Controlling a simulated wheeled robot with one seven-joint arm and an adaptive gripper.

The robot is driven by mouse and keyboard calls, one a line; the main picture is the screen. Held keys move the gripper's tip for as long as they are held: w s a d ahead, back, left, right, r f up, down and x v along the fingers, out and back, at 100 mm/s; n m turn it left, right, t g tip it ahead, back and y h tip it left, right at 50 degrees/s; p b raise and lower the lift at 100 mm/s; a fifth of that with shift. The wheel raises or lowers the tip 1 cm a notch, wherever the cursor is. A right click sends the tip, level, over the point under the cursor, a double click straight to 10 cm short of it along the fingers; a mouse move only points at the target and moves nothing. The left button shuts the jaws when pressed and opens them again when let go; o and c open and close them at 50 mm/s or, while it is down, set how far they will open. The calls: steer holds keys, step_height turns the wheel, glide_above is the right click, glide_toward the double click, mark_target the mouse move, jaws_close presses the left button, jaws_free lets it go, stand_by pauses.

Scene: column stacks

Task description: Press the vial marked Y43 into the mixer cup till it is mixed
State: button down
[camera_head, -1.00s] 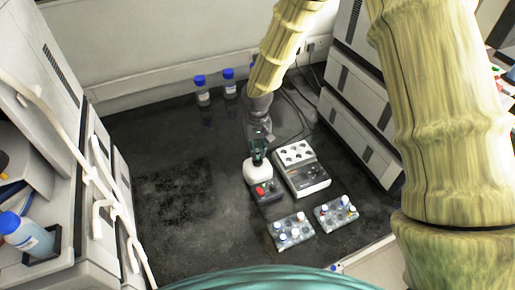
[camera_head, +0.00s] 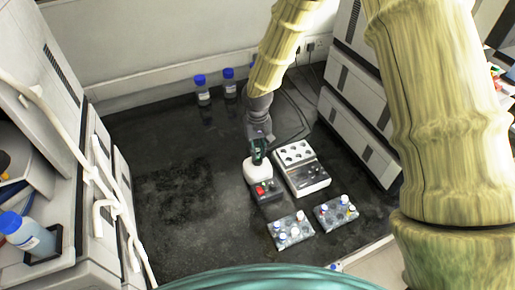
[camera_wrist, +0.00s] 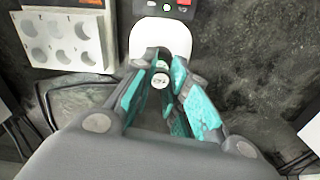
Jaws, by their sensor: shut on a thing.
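The mixer (camera_head: 256,176) stands on the dark bench, with a white rounded top and a dark front with red marks. In the wrist view its white top (camera_wrist: 160,36) lies just beyond my fingertips, and a green light shows on its panel. My gripper (camera_head: 258,158) points down over the mixer's top. In the wrist view my gripper (camera_wrist: 161,65) is shut on a vial with a pale round cap (camera_wrist: 160,80). The cap's mark is too small to read surely. The vial's lower end and the cup are hidden, so I cannot tell how deep the vial sits.
Two racks of capped vials (camera_head: 291,231) (camera_head: 335,213) lie nearer the front. Blue-capped bottles (camera_head: 202,92) stand at the back. The bench left of the mixer is clear.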

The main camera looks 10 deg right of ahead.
steer(key=shift+f+b, duration=0.35)
steer(key=shift+f, duration=0.85)
stand_by(3.0)
steer(key=shift+r, duration=0.15)
stand_by(1.6)
steer(key=shift+r+p, duration=2.05)
steer(key=shift+r, duration=0.85)
